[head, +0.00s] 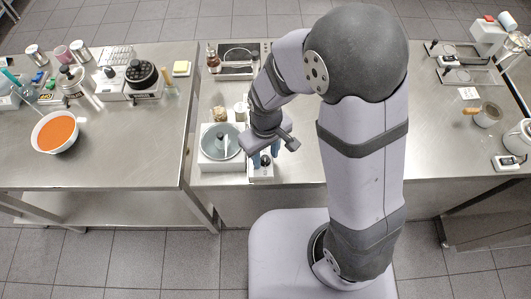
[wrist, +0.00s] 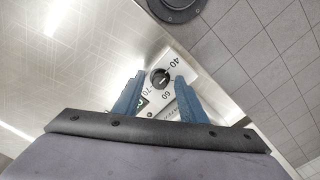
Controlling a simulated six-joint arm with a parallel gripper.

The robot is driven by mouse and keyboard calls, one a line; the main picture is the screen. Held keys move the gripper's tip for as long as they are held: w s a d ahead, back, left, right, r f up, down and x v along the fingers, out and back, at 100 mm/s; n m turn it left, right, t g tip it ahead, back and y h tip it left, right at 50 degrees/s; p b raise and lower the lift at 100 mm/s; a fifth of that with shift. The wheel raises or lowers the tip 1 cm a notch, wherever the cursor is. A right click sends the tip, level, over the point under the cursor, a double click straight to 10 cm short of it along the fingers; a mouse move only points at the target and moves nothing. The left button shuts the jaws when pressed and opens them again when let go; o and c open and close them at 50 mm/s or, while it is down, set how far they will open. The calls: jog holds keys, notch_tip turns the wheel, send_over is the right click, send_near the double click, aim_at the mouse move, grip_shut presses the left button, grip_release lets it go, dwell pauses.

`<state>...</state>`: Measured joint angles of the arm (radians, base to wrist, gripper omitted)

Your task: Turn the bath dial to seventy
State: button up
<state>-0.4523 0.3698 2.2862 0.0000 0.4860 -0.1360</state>
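The bath (head: 212,160), a white box with a round grey basin, stands on the middle steel table. Its white control panel (wrist: 162,110) carries a small black dial (wrist: 159,77). Printed marks 40, 60 and 70 show around the dial. A light pointer line shows on the dial, but I cannot tell which number it meets. My gripper (wrist: 158,84) is open, with its blue fingertips on either side of the dial and visible gaps between. In the head view my gripper (head: 264,157) is over the panel at the table's front edge, partly hiding the dial.
Left of the bath, a separate table holds a bowl of orange soup (head: 57,131), a moka pot (head: 73,84) and a black-topped appliance (head: 142,75). Small jars (head: 220,114) stand behind the bath. The steel right of the panel is clear.

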grip_shut()
